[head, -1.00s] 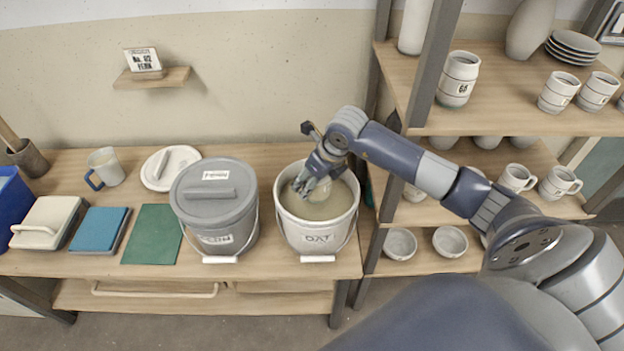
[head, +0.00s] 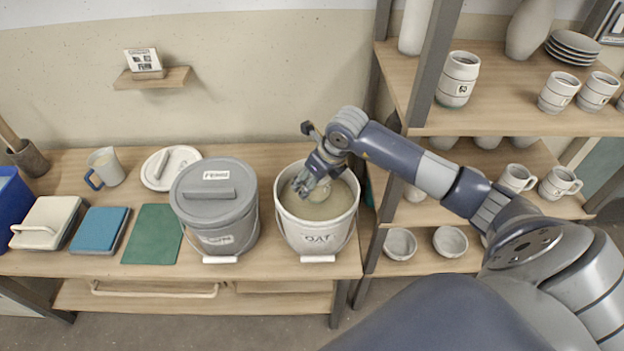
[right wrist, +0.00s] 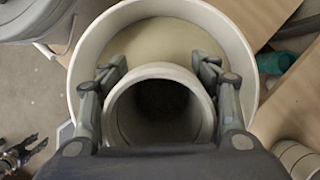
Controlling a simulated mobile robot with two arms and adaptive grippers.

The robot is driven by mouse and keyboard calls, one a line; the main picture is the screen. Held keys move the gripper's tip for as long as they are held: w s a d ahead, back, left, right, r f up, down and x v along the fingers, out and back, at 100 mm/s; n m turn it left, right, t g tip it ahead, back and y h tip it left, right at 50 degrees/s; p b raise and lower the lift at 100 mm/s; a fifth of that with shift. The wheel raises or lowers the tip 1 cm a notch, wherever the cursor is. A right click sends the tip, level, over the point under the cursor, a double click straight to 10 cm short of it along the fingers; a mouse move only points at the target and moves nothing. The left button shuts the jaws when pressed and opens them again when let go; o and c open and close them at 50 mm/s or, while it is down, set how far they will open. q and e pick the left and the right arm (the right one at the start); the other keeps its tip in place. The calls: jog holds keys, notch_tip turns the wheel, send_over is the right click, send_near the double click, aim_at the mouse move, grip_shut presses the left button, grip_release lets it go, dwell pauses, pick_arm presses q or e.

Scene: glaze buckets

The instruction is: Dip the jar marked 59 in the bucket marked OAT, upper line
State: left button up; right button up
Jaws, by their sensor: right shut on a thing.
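The white bucket marked OAT (head: 318,238) stands uncovered on the table, with pale glaze (head: 300,207) inside. My right gripper (head: 313,187) reaches down into the bucket and is shut on a pale jar (head: 325,191). In the right wrist view the jar (right wrist: 118,108) is gripped between the fingers (right wrist: 160,85), its round mouth facing the camera. Its number and any lines on it are hidden, and I cannot tell how deep it sits in the glaze. My left gripper (right wrist: 28,148) shows small at the lower left of the right wrist view; its jaw state is unclear.
A grey lidded bucket (head: 214,208) stands just left of the OAT bucket. Shelves (head: 430,215) with pots stand close on the right.

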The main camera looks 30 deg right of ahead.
notch_tip(320, 180, up, 8)
jog(key=p, duration=0.4)
jog(key=shift+f, duration=0.15)
dwell(0.3)
